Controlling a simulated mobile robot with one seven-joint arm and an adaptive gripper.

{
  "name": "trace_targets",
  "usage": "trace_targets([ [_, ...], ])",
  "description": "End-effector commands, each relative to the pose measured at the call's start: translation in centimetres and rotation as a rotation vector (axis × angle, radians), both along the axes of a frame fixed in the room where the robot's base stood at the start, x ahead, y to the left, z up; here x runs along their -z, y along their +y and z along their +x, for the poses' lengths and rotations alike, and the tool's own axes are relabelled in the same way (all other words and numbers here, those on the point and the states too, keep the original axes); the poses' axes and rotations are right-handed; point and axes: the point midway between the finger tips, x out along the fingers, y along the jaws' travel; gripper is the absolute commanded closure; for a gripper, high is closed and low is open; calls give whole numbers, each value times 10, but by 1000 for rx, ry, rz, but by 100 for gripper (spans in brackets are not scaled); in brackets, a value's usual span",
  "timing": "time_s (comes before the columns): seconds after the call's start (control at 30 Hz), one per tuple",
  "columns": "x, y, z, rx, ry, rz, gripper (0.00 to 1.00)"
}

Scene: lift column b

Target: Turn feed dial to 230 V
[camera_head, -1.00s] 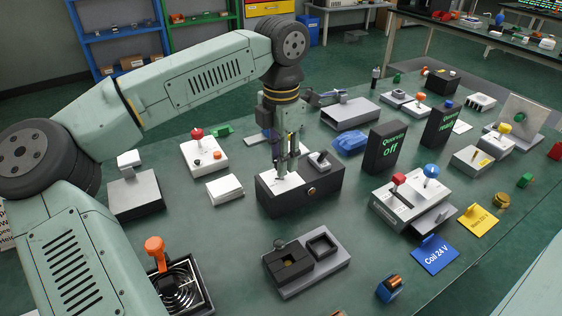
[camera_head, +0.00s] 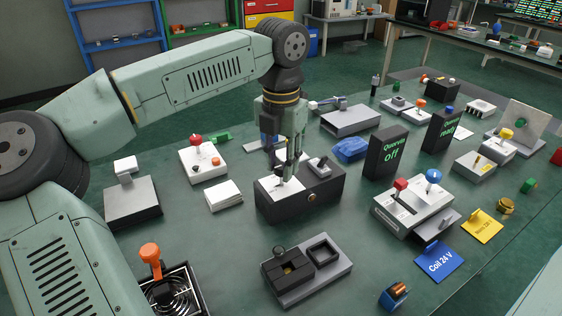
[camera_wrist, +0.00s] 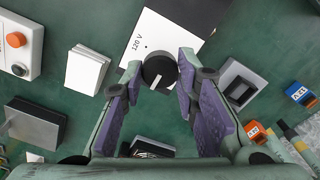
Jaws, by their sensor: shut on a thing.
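The feed dial (camera_wrist: 159,70) is a round black knob with a white pointer line. In the wrist view it sits on a white panel (camera_wrist: 152,30) that reads "120 V" beside it; no other voltage mark is readable. The pointer line shows on the dial's lower side. In the head view the panel lies on the left top of a black box (camera_head: 300,205). My gripper (camera_head: 288,176) points down over this panel and hides most of the dial there. In the wrist view my gripper (camera_wrist: 157,73) has its purple-padded fingers shut on the dial, one on each side.
A grey switch (camera_head: 318,164) stands on the box's right half. White blocks (camera_head: 224,196) and a red-knobbed unit (camera_head: 203,158) stand to the left. A dark display reading "off" (camera_head: 388,155) stands to the right. A grey tray (camera_head: 306,271) lies in front.

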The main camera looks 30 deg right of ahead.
Motion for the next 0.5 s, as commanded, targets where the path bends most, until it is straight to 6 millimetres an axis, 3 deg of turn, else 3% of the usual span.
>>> trace_targets([
  [0.2, 0, 0, 0, -1, 0, -1, 100],
  [0.23, 0, 0, 0, -1, 0, -1, 72],
  [0.5, 0, 0, 0, 0, 0, 0, 54],
])
